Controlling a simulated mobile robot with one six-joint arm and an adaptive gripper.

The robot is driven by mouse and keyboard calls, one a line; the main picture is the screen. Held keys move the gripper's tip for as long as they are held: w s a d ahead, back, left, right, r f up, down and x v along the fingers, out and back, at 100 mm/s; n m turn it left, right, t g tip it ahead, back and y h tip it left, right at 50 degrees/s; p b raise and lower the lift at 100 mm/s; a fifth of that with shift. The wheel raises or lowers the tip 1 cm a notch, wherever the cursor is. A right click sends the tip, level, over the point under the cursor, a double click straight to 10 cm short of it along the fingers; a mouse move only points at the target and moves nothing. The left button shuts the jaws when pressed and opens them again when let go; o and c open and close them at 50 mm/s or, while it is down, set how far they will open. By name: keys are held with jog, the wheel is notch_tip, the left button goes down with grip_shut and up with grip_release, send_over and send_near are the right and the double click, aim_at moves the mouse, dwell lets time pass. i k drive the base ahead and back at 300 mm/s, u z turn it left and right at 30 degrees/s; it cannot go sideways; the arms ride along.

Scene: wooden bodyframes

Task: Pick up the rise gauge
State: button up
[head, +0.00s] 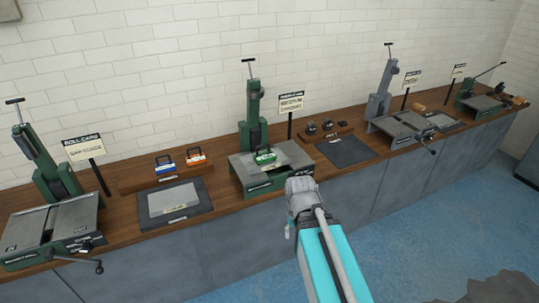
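I cannot tell for sure which object is the rise gauge; labels are too small to read. Candidates are small handled pieces: a green one (264,156) on the bed of the middle green machine (262,180), and a blue one (165,167) and an orange one (196,156) on a wooden rack at left. My teal arm reaches up from the bottom, and its grey end (301,194) is in front of the middle machine's right front corner. The fingers are not clear, and I see nothing held.
A long wooden bench (228,214) runs along the brick wall. Another green machine (50,225) stands left, a grey one (402,128) right. A dark mat with a pale plate (173,200) and a bare dark mat (345,151) lie between. Blue floor (430,230) is open.

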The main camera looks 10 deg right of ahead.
aim_at(268, 156)
jog(key=i, duration=0.9)
jog(key=u, duration=0.05)
